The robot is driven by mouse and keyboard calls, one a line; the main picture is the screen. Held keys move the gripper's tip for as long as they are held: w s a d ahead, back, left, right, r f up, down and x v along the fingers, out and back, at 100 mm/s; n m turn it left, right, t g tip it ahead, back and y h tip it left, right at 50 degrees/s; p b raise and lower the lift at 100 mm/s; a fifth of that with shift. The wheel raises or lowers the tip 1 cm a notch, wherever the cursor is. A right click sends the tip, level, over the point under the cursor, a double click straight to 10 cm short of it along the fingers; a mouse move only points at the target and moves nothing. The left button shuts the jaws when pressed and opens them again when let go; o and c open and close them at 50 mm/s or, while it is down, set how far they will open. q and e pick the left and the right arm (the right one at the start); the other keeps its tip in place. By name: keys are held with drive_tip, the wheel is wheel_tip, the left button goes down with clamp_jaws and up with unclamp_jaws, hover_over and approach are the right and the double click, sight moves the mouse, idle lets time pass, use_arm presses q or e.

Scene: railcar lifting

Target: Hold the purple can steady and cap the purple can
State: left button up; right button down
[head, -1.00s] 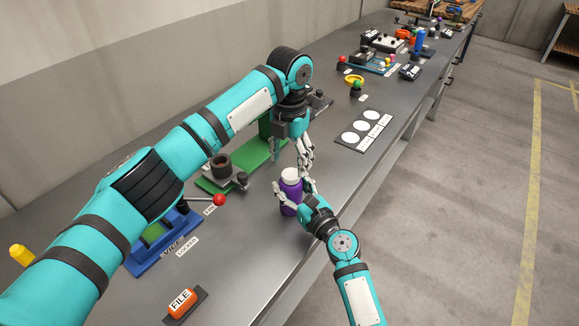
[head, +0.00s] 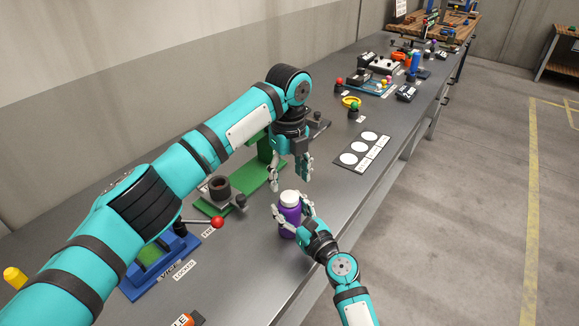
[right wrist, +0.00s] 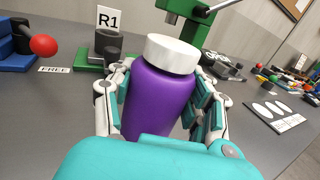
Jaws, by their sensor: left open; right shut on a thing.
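The purple can (head: 288,217) stands upright on the grey bench near its front edge. A white cap (head: 289,198) sits on top of it. In the right wrist view the purple can (right wrist: 158,103) and the white cap (right wrist: 172,53) fill the middle, and the cap looks level or nearly so. My right gripper (head: 292,214) is shut on the can, with a finger on each side of its body. My left gripper (head: 290,178) is open and empty, pointing down above and just behind the cap, apart from it.
A green press (head: 250,175) with a dark cup (head: 219,188) stands behind the can. A blue vise (head: 160,262) with a red-knobbed lever (head: 217,222) is at left. A plate with white circles (head: 361,150) lies to the right. Bench around the can's right side is clear.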

sight(289, 196)
use_arm(q)
drive_tip(key=n, duration=0.7)
drive_tip(key=shift+r, duration=0.3)
drive_tip(key=n, duration=0.6)
drive_tip(key=shift+w+d+r, duration=0.1)
drive_tip(key=shift+r, duration=0.15)
drive_tip(key=n, duration=0.6)
drive_tip(key=shift+r+n, duration=0.25)
drive_tip(key=shift+n, duration=0.15)
drive_tip(key=n, duration=0.6)
drive_tip(key=shift+r+n, duration=0.3)
drive_tip(key=shift+n, duration=0.1)
drive_tip(key=shift+f, duration=0.1)
drive_tip(key=shift+f, duration=3.95)
